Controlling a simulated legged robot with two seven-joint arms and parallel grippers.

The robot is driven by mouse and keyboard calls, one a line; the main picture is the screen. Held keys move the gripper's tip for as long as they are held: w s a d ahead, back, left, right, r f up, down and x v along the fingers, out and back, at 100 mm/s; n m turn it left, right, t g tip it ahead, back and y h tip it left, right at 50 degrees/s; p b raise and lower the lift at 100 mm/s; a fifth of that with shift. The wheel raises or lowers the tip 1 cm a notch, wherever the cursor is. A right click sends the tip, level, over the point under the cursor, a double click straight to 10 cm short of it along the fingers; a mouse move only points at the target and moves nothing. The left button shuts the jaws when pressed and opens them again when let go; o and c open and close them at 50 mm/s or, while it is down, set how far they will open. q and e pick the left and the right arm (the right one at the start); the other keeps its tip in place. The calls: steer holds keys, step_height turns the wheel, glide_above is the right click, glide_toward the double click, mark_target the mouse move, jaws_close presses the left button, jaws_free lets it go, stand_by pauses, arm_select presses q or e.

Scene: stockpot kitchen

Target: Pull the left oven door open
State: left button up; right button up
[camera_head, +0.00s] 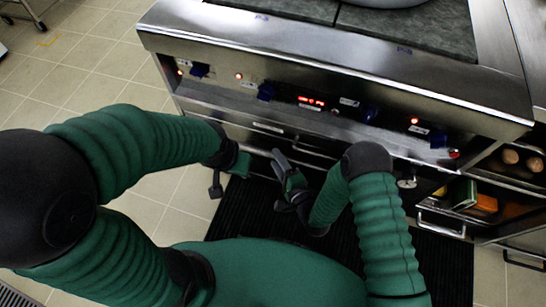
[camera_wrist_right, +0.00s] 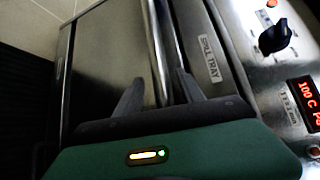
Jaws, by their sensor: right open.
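The left oven door shows in the right wrist view as a plain grey steel panel (camera_wrist_right: 105,55). A bright steel bar (camera_wrist_right: 156,45), which looks like its handle, runs along the door's edge beside the spill tray. My right gripper (camera_wrist_right: 158,90) is open, with its fingertips on either side of this bar; whether they touch it is unclear. In the head view my right gripper (camera_head: 279,182) is low in front of the oven, which is mostly hidden below the control panel. My left gripper (camera_head: 227,174) hangs to its left, apparently empty; its finger opening is unclear.
The control panel (camera_head: 225,85) with blue knobs and red lights juts out above. The spill tray front (camera_wrist_right: 205,45) borders the door. A dark mat (camera_head: 255,212) lies on the tiled floor. An open shelf with food (camera_head: 485,203) is at the right.

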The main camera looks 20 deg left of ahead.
steer(key=shift+x, duration=1.45)
steer(key=shift+w+d, duration=0.1)
steer(key=shift+c, duration=0.4)
jaws_close()
steer(key=shift+b, duration=0.3)
steer(key=shift+d+f, duration=0.1)
steer(key=shift+f, duration=0.1)
